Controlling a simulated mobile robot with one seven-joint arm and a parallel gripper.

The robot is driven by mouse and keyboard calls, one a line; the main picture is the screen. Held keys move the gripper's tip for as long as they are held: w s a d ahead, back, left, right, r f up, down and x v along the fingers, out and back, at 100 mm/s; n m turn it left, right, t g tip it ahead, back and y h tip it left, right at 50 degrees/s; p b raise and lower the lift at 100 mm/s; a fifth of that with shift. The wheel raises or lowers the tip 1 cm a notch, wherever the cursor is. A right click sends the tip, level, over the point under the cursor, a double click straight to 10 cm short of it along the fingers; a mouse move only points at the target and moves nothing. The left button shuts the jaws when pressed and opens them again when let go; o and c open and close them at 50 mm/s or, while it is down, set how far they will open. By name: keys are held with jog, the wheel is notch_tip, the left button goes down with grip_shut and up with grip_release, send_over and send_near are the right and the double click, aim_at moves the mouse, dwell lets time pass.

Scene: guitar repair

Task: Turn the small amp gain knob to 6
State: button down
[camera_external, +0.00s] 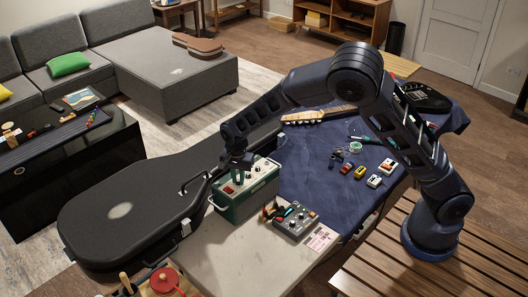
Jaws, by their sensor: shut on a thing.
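The small amp (263,201) is a green box with a pale control panel. A small red part (228,190) shows on the panel just left of my fingers.
A grey box with knobs (297,222), small coloured tools (272,211) and a pink printed card (321,238) lie right of the amp. Several pedals (360,172) and a guitar headstock (303,117) lie on the blue cloth (310,160). The guitar case (150,205) lies close on the left.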

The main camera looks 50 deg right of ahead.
aim_at(238, 181)
jog(key=m, duration=0.4)
jog(key=shift+m, duration=2.1)
jog(key=c, duration=1.3)
grip_release()
jog(key=shift+c, duration=0.2)
jog(key=shift+r, duration=0.1)
notch_tip(238, 181, up, 11)
jog(key=shift+f, duration=0.2)
